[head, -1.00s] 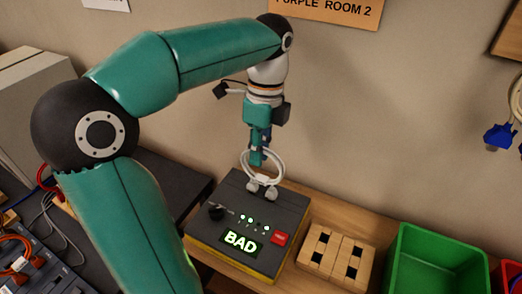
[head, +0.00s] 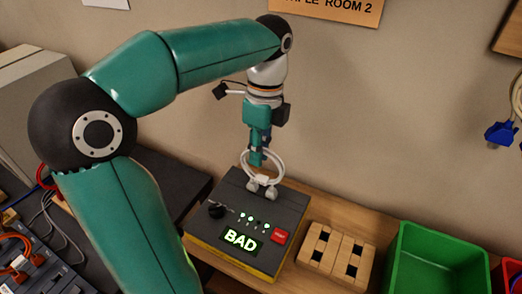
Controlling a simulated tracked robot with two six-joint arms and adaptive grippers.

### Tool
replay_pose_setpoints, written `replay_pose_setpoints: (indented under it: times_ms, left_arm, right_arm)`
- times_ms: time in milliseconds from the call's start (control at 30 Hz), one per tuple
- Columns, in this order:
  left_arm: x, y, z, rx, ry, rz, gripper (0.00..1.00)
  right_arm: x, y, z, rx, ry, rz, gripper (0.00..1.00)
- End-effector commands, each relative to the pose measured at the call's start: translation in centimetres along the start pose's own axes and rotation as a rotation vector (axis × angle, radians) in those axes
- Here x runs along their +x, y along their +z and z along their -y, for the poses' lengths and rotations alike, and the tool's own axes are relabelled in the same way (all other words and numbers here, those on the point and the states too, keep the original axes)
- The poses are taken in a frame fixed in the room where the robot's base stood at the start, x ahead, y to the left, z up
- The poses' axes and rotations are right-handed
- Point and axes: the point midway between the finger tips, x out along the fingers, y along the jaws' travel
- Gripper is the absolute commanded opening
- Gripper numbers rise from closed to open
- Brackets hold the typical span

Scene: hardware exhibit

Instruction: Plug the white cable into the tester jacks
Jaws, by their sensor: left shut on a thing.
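The white cable (head: 280,168) is a small coil with two pale plugs (head: 262,188) at its lower end. My left gripper (head: 257,158) points down and is shut on the white cable at the coil's left side. The tester (head: 225,215) is a dark box with a yellow lower edge, a black knob, several green lights, a red button and a lit display reading BAD. The plugs are at the tester's back edge. I cannot tell whether they sit in the jacks, which are hidden. My right gripper is not in view.
A wooden block with square holes (head: 337,250) stands right of the tester. A green bin (head: 436,262) is further right, with a red bin (head: 511,278) beside it. A blue plug (head: 500,134) hangs at the right wall. Orange cables (head: 16,250) lie at the lower left.

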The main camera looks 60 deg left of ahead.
Motion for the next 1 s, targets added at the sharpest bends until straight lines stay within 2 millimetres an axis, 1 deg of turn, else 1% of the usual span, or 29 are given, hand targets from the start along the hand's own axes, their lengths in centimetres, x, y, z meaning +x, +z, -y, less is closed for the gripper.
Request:
replay_pose_setpoints:
  times_ms: [200, 233, 300, 400, 600, 767, 800, 1000]
  left_arm:
    - [-0.02, 0.00, 0.00, 0.000, 0.000, 0.000, 0.00]
    - [-0.02, 0.01, -0.01, 0.000, 0.000, 0.000, 0.18]
    - [-0.02, 0.00, 0.00, 0.000, 0.000, 0.000, 0.29]
    - [-0.02, 0.00, 0.00, 0.000, 0.000, 0.000, 0.44]
    - [-0.02, 0.01, 0.00, 0.000, 0.000, 0.000, 0.44]
    - [0.00, 0.00, 0.00, 0.000, 0.000, 0.000, 0.70]
    - [0.00, 0.00, 0.00, 0.000, 0.000, 0.000, 0.77]
    - [-0.01, 0.00, 0.00, 0.000, 0.000, 0.000, 0.77]
  right_arm:
    - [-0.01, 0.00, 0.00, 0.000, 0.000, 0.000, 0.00]
    - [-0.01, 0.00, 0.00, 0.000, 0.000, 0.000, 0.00]
    - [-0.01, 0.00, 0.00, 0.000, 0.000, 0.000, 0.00]
    - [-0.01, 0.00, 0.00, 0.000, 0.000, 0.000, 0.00]
    - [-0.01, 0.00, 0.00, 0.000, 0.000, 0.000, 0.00]
    - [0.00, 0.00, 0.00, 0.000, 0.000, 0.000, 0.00]
    - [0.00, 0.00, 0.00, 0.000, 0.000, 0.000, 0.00]
    - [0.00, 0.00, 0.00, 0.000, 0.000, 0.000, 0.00]
